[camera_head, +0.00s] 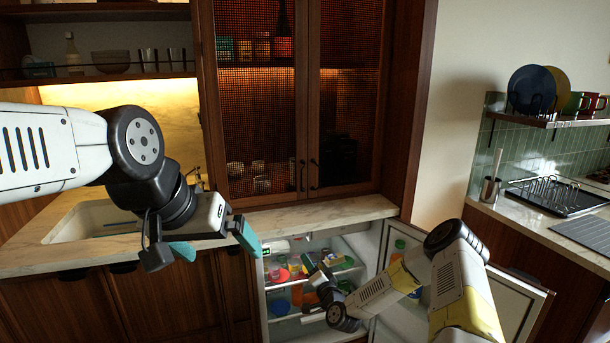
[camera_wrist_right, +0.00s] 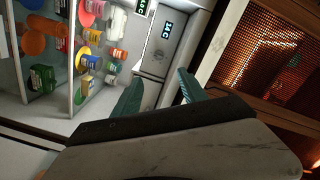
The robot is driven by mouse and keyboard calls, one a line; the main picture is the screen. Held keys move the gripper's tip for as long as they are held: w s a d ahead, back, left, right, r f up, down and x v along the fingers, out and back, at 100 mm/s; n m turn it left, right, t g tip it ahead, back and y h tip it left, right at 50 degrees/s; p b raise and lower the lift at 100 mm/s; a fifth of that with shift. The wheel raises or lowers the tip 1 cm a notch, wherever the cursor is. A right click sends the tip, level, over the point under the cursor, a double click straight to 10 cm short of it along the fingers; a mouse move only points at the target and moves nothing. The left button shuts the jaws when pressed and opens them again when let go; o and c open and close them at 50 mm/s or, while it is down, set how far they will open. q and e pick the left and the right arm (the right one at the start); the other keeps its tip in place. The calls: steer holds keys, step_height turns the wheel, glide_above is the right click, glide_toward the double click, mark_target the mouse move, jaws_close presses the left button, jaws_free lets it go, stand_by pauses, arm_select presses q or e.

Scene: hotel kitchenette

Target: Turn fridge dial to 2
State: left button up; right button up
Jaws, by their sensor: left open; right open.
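The fridge (camera_head: 358,243) under the counter stands open in the head view, with lit shelves of food inside. I cannot make out the dial clearly in either view. My right gripper (camera_head: 316,266) reaches into the fridge opening. In the right wrist view its teal fingers (camera_wrist_right: 160,88) are apart with nothing between them, pointing toward the wall below the displays. My left gripper (camera_head: 214,246) is open and empty in front of the counter.
The fridge door (camera_head: 516,298) is swung open to the right, behind my right arm. Glass shelves hold several jars and packages (camera_wrist_right: 88,60) close to my right gripper. The marble counter (camera_head: 330,214) edge runs above the opening, with a sink (camera_head: 90,219) at left.

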steer(key=s+d+r+n+g+h, duration=0.1)
steer(key=s+d+r+n+g, duration=0.2)
steer(key=r, duration=0.5)
steer(key=s+d+r+n+g+h, duration=0.1)
steer(key=s+d+r+n+g, duration=0.2)
steer(key=r, duration=0.6)
steer(key=s+d+r+n+g+h, duration=0.1)
steer(key=s+d+r+n+g, duration=0.2)
steer(key=r, duration=0.5)
steer(key=s+d+r, duration=0.1)
steer(key=s+r, duration=0.2)
steer(key=s, duration=0.7)
steer(key=s+d+r+g, duration=0.1)
steer(key=s+r, duration=0.3)
steer(key=s, duration=0.7)
steer(key=s+d+r, duration=0.1)
steer(key=s+r, duration=0.3)
steer(key=s, duration=0.6)
steer(key=shift+s+d+m+h, duration=0.15)
steer(key=shift+m+h, duration=0.25)
steer(key=shift+s, duration=0.1)
steer(key=shift+c, duration=0.4)
